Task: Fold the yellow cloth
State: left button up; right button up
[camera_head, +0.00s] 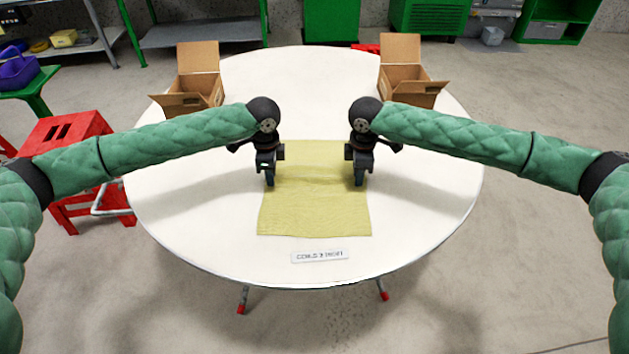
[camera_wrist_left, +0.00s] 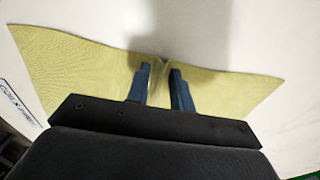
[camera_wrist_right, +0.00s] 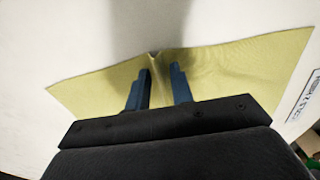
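The yellow cloth (camera_head: 315,210) lies spread on the white round table, with a crease across it between my grippers. My left gripper (camera_head: 270,180) is at the cloth's left side edge, partway along it. My right gripper (camera_head: 358,181) is at the right side edge, about level with the left one. In the left wrist view the blue fingers (camera_wrist_left: 160,72) stand apart, and the cloth's edge puckers between and just beyond their tips. The right wrist view shows the same, with the fingers (camera_wrist_right: 160,70) apart at a small pucker. Contact with the cloth is unclear.
Two open cardboard boxes stand at the table's back, one at left (camera_head: 198,85) and one at right (camera_head: 405,80). A small printed label (camera_head: 319,257) lies in front of the cloth. The white tabletop (camera_head: 430,210) is clear to both sides. A red stool (camera_head: 70,135) stands left of the table.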

pick_arm(q)
grip_shut()
pick_arm(e)
grip_shut()
pick_arm(q)
jog(key=shift+r, duration=0.1)
pick_arm(e)
jog(key=shift+r, duration=0.15)
